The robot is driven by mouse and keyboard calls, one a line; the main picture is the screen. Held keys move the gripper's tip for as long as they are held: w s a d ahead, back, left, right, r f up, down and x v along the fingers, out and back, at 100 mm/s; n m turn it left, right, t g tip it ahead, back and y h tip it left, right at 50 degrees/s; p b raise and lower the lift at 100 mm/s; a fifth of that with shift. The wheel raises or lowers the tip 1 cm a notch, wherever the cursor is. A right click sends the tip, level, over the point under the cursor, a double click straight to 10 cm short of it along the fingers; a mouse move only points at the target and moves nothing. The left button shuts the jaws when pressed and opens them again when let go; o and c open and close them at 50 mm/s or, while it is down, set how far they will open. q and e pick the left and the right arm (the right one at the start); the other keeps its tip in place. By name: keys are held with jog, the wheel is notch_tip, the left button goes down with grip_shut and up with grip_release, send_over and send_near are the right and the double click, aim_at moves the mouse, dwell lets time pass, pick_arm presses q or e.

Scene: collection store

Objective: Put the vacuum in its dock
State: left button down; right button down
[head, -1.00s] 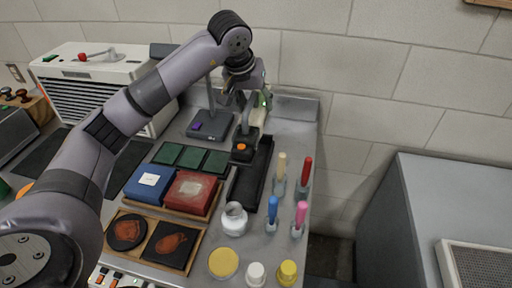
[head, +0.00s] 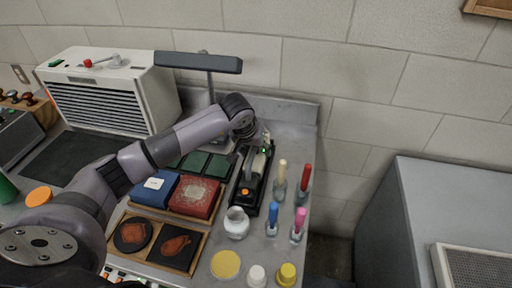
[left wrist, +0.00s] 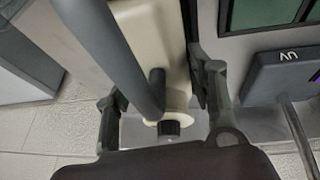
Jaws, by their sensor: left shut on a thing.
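The vacuum (head: 249,178) is a small hand-held one with a cream and dark grey body and an orange button. It lies lengthwise over the long black tray (head: 262,203), which looks like its dock, at the counter's right side. I cannot tell whether it is fully seated. My left gripper (head: 262,143) is at the vacuum's far end, shut on it. In the left wrist view the gripper (left wrist: 163,100) has a finger on each side of the vacuum's cream body (left wrist: 165,45) and grey handle. My right gripper is not in view.
Right of the tray stand several small bottles with coloured handles, including a red one (head: 304,175). A white jar (head: 236,222) is near its front end. Left are blue and red boxes (head: 196,197). A lamp (head: 198,62) rises behind my arm.

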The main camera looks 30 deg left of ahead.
pick_arm(q)
jog(key=c, duration=0.7)
grip_release()
jog(key=shift+r, duration=0.1)
jog(key=b+v, duration=0.2)
jog(key=v, duration=1)
jog(key=shift+b, duration=0.35)
